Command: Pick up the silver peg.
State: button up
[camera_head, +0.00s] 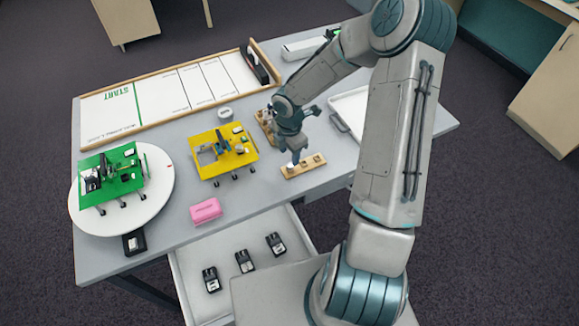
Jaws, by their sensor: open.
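A small wooden block (303,167) with a row of dark spots, perhaps holes or pegs, lies near the table's front edge. A small pale, silvery piece (291,167) shows at its left end; it may be the silver peg, but it is too small to be sure. My gripper (295,161) points down just above that left end, open. The fingertips are tiny here, and I cannot tell whether they touch the piece or stand around it.
A yellow wheeled board (211,167) and a pink block (206,210) are to the left. A green wheeled board (124,182) is on a white round plate (154,205). A wooden holder (264,127) stands behind my gripper. An open drawer (215,316) holds several black items.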

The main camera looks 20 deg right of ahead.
aim_at(290, 165)
jog(key=f, duration=0.5)
jog(key=shift+s, duration=0.2)
grip_shut()
